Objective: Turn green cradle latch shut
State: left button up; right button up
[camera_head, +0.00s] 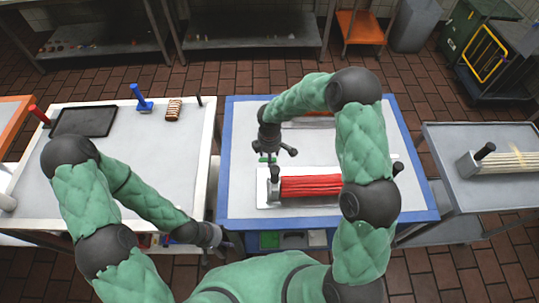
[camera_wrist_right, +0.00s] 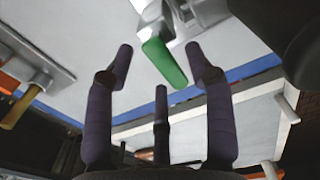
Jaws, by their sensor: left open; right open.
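The green latch (camera_head: 266,159) shows as a small green bar at the left end of the cradle (camera_head: 262,200) on the blue-edged table. In the right wrist view the green latch (camera_wrist_right: 164,63) is a rounded handle on a pale metal fitting. My right gripper (camera_head: 275,150) hangs over the latch in the head view. In the wrist view my open right gripper (camera_wrist_right: 158,50) has the handle near its fingertips, between them in the picture; contact is not clear. My left gripper (camera_head: 212,240) is open and low by the gap between the tables, away from the latch.
Red bars (camera_head: 312,186) lie in the cradle, with black knobs at its ends. My right arm hides part of the blue-edged table (camera_head: 233,130). The left table holds a dark tray (camera_head: 85,121) and a blue-handled tool (camera_head: 141,100). A grey table (camera_head: 510,206) stands right.

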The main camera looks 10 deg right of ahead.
grip_shut()
jog(key=shift+n, duration=0.3)
jog(key=n+p, duration=0.2)
jog(key=n, duration=0.1)
jog(key=shift+s+a+r+n, duration=0.1)
jog(key=shift+s+n, duration=0.2)
jog(key=n+p, duration=0.1)
jog(key=n, duration=0.2)
jog(key=n+p, duration=0.1)
jog(key=shift+s+n+p, duration=0.3)
jog(key=shift+p, duration=0.05)
jog(key=n+p, duration=0.1)
jog(key=n, duration=0.1)
jog(key=n+p, duration=0.2)
jog(key=n, duration=0.1)
jog(key=shift+s+d, duration=0.2)
jog(key=shift+s, duration=0.2)
jog(key=shift+s+d+n+p, duration=0.15)
jog(key=shift+n+p, duration=0.4)
jog(key=shift+n, duration=0.45)
jog(key=shift+w+d+n+p, duration=0.1)
jog(key=shift+n+p, duration=0.4)
jog(key=shift+n, duration=0.5)
